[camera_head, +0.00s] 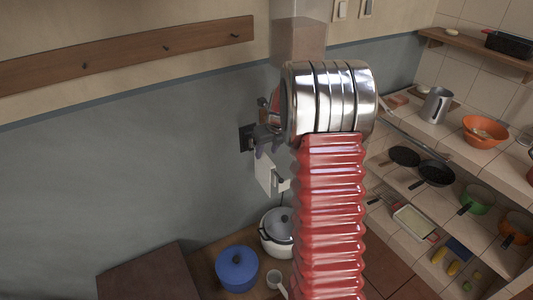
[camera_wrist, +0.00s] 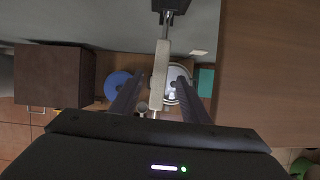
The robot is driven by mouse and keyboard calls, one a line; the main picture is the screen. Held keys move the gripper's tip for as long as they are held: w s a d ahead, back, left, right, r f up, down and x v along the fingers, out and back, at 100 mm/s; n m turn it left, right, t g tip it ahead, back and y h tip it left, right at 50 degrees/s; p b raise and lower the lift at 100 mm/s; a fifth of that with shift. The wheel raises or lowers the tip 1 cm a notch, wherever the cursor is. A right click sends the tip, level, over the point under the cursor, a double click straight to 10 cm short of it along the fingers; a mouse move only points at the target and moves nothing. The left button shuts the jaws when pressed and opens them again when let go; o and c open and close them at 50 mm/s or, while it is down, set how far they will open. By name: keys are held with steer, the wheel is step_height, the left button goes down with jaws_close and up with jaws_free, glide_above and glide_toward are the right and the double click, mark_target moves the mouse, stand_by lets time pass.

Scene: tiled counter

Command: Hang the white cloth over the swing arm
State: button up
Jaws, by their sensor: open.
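The white cloth (camera_wrist: 160,72) shows in the wrist view as a narrow pale strip lying along the swing arm (camera_wrist: 168,27), seen from above. The thin metal arm comes out from a dark wall mount (camera_wrist: 170,6). In the head view the cloth (camera_head: 264,172) hangs down below my gripper, near the wall. My gripper (camera_wrist: 158,98) is open, with its two dark fingers apart on either side of the cloth's near end. In the head view my own arm hides most of the gripper and part of the swing arm.
Below stand a blue pot (camera_head: 237,268) and a white pot with a grey lid (camera_head: 277,240). A brown cabinet (camera_wrist: 55,75) is at the left in the wrist view. Shelves with pans and bowls (camera_head: 484,132) stand at the right. A peg rail (camera_head: 125,56) is on the wall.

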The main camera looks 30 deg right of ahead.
steer(key=v, duration=1.1)
steer(key=shift+r, duration=0.2)
steer(key=shift+s, duration=0.1)
steer(key=s+a+r+m, duration=0.2)
steer(key=s+a+m, duration=1.1)
steer(key=m, duration=0.4)
steer(key=s+a+r+m+t, duration=0.1)
steer(key=s+a+r+m, duration=0.2)
steer(key=s+a+m, duration=1)
steer(key=a+m, duration=0.3)
steer(key=m, duration=0.1)
steer(key=shift+s+a+r+m, duration=0.15)
steer(key=shift+s+r+m, duration=0.15)
steer(key=shift+m, duration=0.1)
